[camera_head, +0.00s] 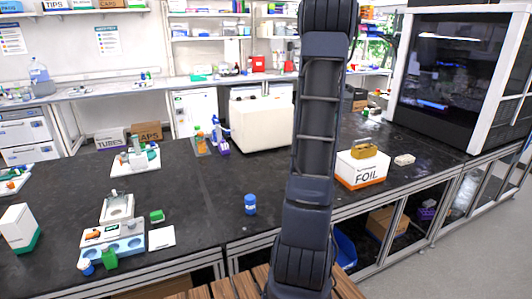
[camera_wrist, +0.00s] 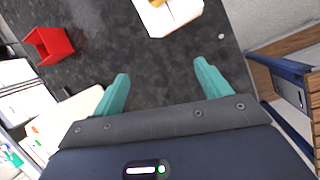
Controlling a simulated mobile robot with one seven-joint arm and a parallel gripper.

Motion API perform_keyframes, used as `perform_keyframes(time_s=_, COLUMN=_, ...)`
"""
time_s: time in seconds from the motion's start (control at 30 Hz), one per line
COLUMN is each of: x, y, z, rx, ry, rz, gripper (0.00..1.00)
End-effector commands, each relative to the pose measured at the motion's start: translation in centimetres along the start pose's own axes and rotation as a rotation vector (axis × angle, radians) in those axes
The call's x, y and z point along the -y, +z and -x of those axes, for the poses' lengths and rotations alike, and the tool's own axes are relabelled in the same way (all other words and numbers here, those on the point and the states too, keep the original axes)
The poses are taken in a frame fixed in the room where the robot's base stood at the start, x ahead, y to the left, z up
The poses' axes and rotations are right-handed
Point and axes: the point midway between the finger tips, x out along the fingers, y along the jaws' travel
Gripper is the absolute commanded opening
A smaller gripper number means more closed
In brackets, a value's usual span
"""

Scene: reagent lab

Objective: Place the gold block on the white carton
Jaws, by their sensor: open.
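The gold block (camera_head: 363,148) sits on top of the white carton (camera_head: 357,172), which has a FOIL label and an orange lower band. In the wrist view, the gold block (camera_wrist: 186,8) and the white carton (camera_wrist: 163,20) are partly cut off by the top edge. My gripper (camera_wrist: 161,68) has its two teal fingers spread wide, with only dark bench behind the gap. The carton and block are beyond the fingertips, apart from them. In the head view, my arm shows in the middle and the gripper is hidden.
A small pale object (camera_head: 404,160) lies right of the carton, near the dark-fronted machine (camera_head: 450,75). A large white box (camera_head: 262,122) and a blue-capped bottle (camera_head: 250,204) stand left of my arm. A red bin (camera_wrist: 48,45) shows in the wrist view.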

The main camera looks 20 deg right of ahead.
Motion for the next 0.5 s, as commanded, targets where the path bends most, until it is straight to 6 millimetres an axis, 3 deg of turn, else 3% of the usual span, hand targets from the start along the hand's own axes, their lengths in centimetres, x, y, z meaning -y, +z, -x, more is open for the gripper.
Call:
perform_keyframes(time_s=0.03, x=0.6, y=-2.0, z=2.0, rx=-0.011, ry=0.016, rz=-0.041, gripper=0.76)
perform_keyframes(time_s=0.2, x=3.2, y=-7.7, z=7.2, rx=-0.057, ry=0.049, rz=-0.209, gripper=0.76)
perform_keyframes(time_s=0.5, x=10.0, y=-16.7, z=14.6, rx=-0.158, ry=0.076, rz=-0.498, gripper=0.76)
